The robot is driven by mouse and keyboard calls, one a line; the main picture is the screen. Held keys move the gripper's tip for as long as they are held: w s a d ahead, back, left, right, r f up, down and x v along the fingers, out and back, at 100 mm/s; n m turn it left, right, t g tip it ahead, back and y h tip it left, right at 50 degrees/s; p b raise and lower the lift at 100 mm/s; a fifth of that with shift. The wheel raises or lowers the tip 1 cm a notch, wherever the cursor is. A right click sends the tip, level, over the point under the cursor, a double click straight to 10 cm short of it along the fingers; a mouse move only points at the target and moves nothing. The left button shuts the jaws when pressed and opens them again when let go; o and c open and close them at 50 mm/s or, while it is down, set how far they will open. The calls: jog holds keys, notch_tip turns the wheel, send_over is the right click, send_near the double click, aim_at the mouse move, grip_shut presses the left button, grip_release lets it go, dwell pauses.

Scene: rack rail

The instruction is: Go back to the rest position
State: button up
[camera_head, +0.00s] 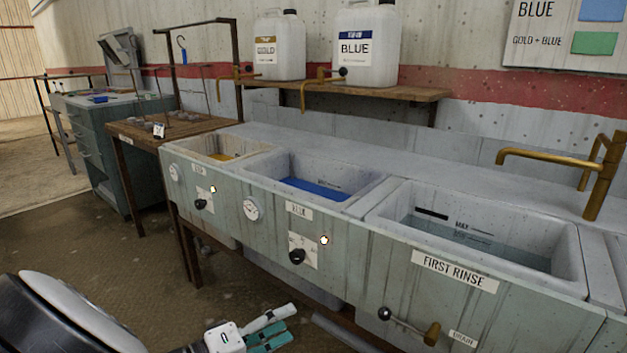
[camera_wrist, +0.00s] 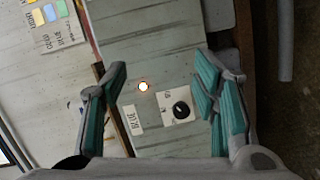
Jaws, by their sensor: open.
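My gripper (camera_head: 268,330) is low in front of the sink unit, at the bottom of the head view. In the wrist view, my gripper (camera_wrist: 160,90) has its two teal-padded fingers spread wide with nothing between them. Past the fingers, the wrist view shows the sink unit's front panel (camera_wrist: 150,60), with a black knob (camera_wrist: 181,110), a lit lamp (camera_wrist: 143,87) and a label. The gripper is apart from the panel.
The sink unit has a gold basin (camera_head: 222,148), a blue basin (camera_head: 318,188) and a first rinse basin (camera_head: 480,240). A drain lever (camera_head: 410,326) sticks out in front. A wooden table (camera_head: 165,128) and green cabinet (camera_head: 105,135) stand left. Open floor (camera_head: 80,240) lies at left.

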jog(key=s+d+r+m+g+y, duration=0.1)
jog(key=s+d+r+g+y, duration=0.2)
jog(key=d, duration=0.4)
jog(key=s+d+r+m+g, duration=0.2)
jog(key=s+d+r+g, duration=0.1)
jog(key=d+r+g, duration=0.3)
jog(key=s+d+r+m+g+y, duration=0.1)
jog(key=s+d+r+g+y, duration=0.2)
jog(key=d, duration=0.5)
jog(key=s+d+r+m+t+y, duration=0.1)
jog(key=s+d+r+y, duration=0.2)
jog(key=s, duration=0.8)
jog(key=s+d+r+t+y, duration=0.1)
jog(key=s+r+y, duration=0.25)
jog(key=s, duration=0.65)
notch_tip(320, 180, up, 30)
jog(key=t+p, duration=0.4)
jog(key=p, duration=2.5)
jog(key=shift+d+y, duration=0.45)
jog(key=shift+w+r, duration=0.1)
